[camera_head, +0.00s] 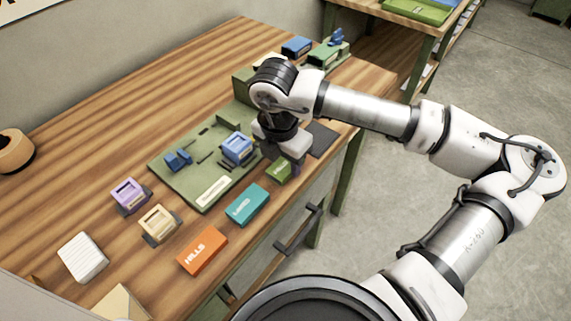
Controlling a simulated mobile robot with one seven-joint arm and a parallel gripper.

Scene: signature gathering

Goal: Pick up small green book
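The small green book (279,172) lies near the front edge of the wooden table, close to the teal book. My gripper (287,160) reaches down from above and stands right at the green book, covering its far part. The fingertips are hidden behind the gripper body and the book. I cannot tell whether they are open or shut, or whether they touch the book.
A teal book (247,204) and an orange book (202,250) lie along the front edge. A green board (180,185) with blue blocks is behind them. Purple (130,195) and tan (159,223) blocks and a white ribbed block (83,257) stand left. A dark flat piece (322,139) lies right.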

